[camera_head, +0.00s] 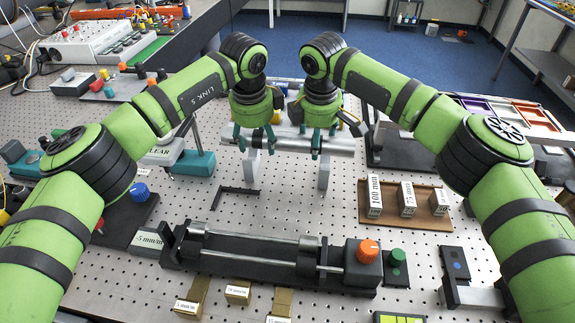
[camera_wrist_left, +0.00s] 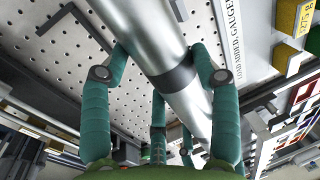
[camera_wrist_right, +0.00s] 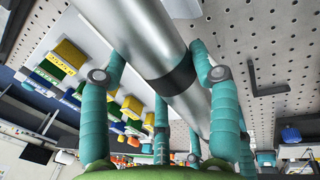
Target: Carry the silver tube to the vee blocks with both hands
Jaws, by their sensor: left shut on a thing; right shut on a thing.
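The silver tube (camera_head: 343,146) lies roughly level across the far middle of the head view. My left gripper (camera_head: 256,138) is shut around it left of its middle, and my right gripper (camera_head: 320,144) is shut around it farther right. The tube fills the middle of the left wrist view (camera_wrist_left: 150,35) and the right wrist view (camera_wrist_right: 140,35), with a dark band between the teal fingers in each. Two grey upright blocks, apparently the vee blocks (camera_head: 251,167) (camera_head: 323,173), stand just below the tube in the head view. Whether the tube touches them cannot be told.
A black fixture with an orange knob (camera_head: 368,251) lies in front. A brown tray (camera_head: 430,222) holds labelled gauge blocks at the right. A black angled bracket (camera_head: 233,190) lies left of the blocks. Perforated table is bare between these.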

